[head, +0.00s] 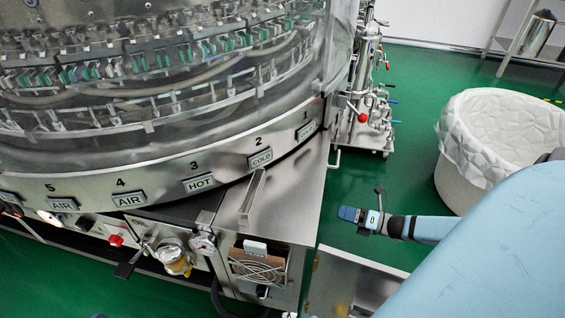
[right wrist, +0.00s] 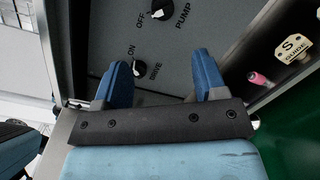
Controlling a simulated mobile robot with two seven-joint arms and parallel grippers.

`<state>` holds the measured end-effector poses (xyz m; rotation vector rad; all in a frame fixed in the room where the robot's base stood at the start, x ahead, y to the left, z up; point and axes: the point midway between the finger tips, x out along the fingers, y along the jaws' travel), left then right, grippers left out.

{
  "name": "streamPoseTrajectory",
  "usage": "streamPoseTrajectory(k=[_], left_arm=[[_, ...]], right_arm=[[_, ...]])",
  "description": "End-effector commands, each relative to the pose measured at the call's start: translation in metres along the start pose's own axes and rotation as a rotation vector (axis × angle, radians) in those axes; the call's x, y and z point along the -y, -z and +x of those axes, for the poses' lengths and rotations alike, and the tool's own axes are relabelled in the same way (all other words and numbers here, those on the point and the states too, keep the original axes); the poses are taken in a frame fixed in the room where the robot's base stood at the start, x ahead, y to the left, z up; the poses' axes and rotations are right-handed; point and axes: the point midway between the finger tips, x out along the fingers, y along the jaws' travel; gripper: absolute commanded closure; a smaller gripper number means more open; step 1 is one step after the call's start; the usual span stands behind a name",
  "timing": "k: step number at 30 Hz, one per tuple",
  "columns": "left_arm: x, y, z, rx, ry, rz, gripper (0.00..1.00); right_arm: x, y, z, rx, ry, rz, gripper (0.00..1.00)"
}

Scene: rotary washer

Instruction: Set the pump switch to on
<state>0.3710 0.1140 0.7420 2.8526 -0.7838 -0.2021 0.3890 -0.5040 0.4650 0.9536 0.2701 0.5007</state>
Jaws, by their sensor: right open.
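The pump switch (right wrist: 163,9) is a black rotary knob on a grey panel (right wrist: 210,28), cut off by the top edge of the right wrist view. Its white mark lies on the side of the OFF label. A second black knob, the drive switch (right wrist: 139,69), sits nearer, between the labels ON and DRIVE. My right gripper (right wrist: 160,62) is open and empty, its two blue fingers apart in front of the panel, with the drive switch showing between them. In the head view my right gripper (head: 349,214) is right of the washer; the switches do not show there.
The rotary washer (head: 160,170) with numbered stations fills the left. An open metal cabinet (head: 345,280) stands low at its right. A white tub (head: 465,185) stands on the green floor at the right. An S GUIDE tag (right wrist: 295,47) and a pink-tipped part (right wrist: 259,79) are beside the panel.

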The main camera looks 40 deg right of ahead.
Motion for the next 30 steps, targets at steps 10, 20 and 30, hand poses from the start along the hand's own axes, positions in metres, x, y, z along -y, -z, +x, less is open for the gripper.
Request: streamPoseTrajectory(k=[10,20,30], left_arm=[[0.0,-0.016,0.002,0.035,-0.021,0.007,0.57],[0.015,-0.011,0.01,-0.057,-0.018,0.167,0.57],[0.021,-0.005,0.013,-0.109,-0.013,0.257,0.57]], right_arm=[[0.008,0.005,0.031,0.001,-0.003,-0.002,0.35],[0.008,0.005,0.101,0.002,-0.004,-0.002,0.35],[0.006,0.004,0.137,0.001,-0.001,0.0,0.35]])
